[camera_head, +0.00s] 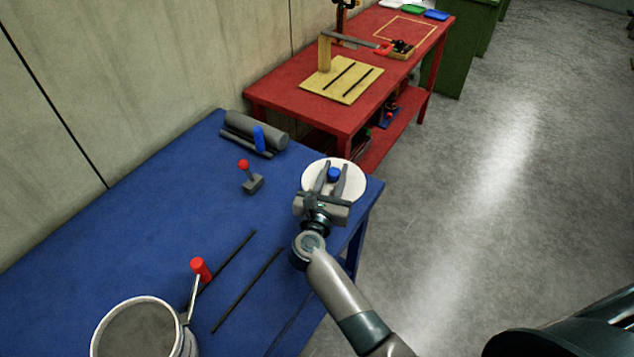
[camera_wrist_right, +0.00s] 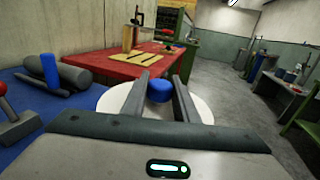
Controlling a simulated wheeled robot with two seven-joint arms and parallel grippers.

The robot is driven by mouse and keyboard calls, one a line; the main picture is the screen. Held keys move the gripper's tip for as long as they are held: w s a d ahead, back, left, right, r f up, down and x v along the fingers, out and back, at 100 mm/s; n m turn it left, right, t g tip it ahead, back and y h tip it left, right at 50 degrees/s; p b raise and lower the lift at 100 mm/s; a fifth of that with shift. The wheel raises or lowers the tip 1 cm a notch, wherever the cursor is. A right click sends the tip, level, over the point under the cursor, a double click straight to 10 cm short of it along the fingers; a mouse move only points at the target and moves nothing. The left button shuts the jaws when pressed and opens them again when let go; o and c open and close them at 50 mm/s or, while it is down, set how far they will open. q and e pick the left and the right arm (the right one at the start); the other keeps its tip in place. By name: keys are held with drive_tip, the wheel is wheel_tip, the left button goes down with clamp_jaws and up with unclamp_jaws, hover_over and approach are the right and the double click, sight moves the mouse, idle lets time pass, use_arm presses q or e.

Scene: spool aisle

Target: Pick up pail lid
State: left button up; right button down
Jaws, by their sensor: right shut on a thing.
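The pail lid (camera_head: 356,188) is a white disc with a blue knob (camera_head: 334,174) at its middle. It is at the right edge of the blue table in the head view. My right gripper (camera_head: 336,172) is over the lid and shut on the blue knob. In the right wrist view the lid (camera_wrist_right: 112,100) shows beneath the fingers, and the knob (camera_wrist_right: 160,90) is between the fingertips of my right gripper (camera_wrist_right: 160,84). I cannot tell whether the lid touches the table. The open grey pail (camera_head: 97,340) stands at the bottom left. My left gripper is not in view.
The blue table (camera_head: 140,210) also holds a red-knobbed lever (camera_head: 250,178), a grey cylinder with a blue handle (camera_head: 258,135), a red-handled part (camera_head: 200,268) by the pail and two dark strips (camera_head: 245,290). A red table (camera_head: 300,98) stands behind. Open floor lies right.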

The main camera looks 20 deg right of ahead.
sight(355, 179)
drive_tip(key=d+r, duration=0.1)
drive_tip(key=s+d+r, duration=0.1)
drive_tip(key=d, duration=0.1)
drive_tip(key=d+r, duration=0.1)
drive_tip(key=d, duration=0.1)
drive_tip(key=shift+s+d+r+b, duration=0.15)
drive_tip(key=shift+s+r+b, duration=0.1)
drive_tip(key=shift+s+b, duration=0.1)
drive_tip(key=shift+s, duration=0.15)
drive_tip(key=shift+s+r+y, duration=0.1)
drive_tip(key=shift+s+y, duration=0.1)
drive_tip(key=shift+y, duration=0.1)
drive_tip(key=s+a+r+n+t+y+b, duration=0.1)
drive_tip(key=s+a+r+n+y, duration=0.1)
drive_tip(key=s+a+y, duration=0.3)
drive_tip(key=s+a+r+n+t+y+b, duration=0.2)
drive_tip(key=s+a+n+y, duration=0.2)
drive_tip(key=s, duration=0.7)
drive_tip(key=shift+s+a+r+n+y, duration=0.15)
drive_tip(key=shift+s+a+n+y, duration=0.25)
drive_tip(key=shift+a+n, duration=0.1)
